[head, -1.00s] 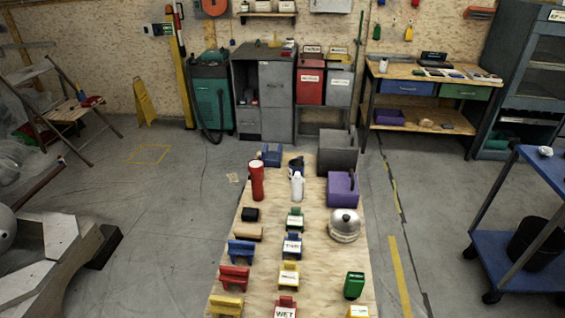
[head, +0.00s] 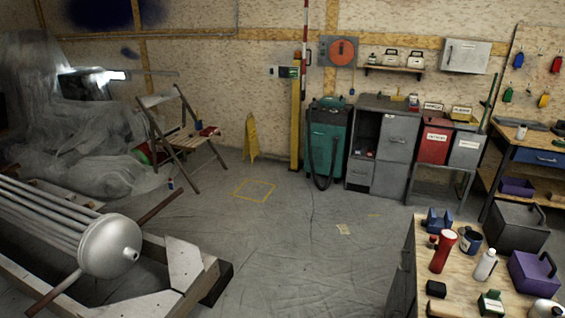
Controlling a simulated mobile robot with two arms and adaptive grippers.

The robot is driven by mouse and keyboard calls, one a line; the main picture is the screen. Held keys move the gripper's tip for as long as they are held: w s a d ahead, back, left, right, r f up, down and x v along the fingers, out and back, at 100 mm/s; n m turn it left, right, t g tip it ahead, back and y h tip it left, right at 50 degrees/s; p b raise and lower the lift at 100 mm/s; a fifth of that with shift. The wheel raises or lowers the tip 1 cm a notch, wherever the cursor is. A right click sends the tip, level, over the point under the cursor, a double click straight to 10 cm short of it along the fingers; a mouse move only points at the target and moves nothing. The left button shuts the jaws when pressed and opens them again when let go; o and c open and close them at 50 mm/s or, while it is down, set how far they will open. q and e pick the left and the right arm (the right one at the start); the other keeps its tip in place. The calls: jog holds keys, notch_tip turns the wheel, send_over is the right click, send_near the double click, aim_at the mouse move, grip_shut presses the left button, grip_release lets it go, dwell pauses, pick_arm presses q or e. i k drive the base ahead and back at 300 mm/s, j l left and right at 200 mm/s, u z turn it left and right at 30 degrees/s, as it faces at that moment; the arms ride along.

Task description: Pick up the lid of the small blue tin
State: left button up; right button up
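I cannot surely pick out the small blue tin or its lid. A small dark-blue round container (head: 470,241) stands on the plywood table (head: 413,262) at the lower right, between a red cylinder (head: 442,252) and a white bottle (head: 485,265). It is too small to tell whether it is a tin or has a lid. A blue block-like object (head: 437,221) sits behind the red cylinder. Another small blue item (head: 170,184) is on the floor by the folding chair. Neither of my grippers shows in the head view.
A steel cylinder (head: 108,246) on a wooden frame fills the lower left. A folding chair (head: 190,135) and yellow floor sign (head: 251,137) stand behind. A green machine (head: 326,140) and grey cabinet (head: 385,145) line the wall.

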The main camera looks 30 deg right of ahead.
aim_at(461, 230)
jog(key=i+j+z, duration=0.15)
jog(key=i, duration=0.25)
jog(key=i+j+z, duration=0.15)
jog(key=i, duration=0.25)
jog(key=i+l+z, duration=0.15)
jog(key=i+z, duration=0.65)
jog(key=z, duration=0.15)
jog(key=i+j+z, duration=0.15)
jog(key=i+z, duration=0.7)
jog(key=i+j+z, duration=0.15)
jog(key=z, duration=0.25)
jog(key=i+j+z, duration=0.25)
jog(key=i+z, duration=0.15)
jog(key=i+j+z, duration=0.25)
jog(key=z, duration=0.15)
jog(key=i+j+z, duration=0.2)
jog(key=j+z, duration=0.25)
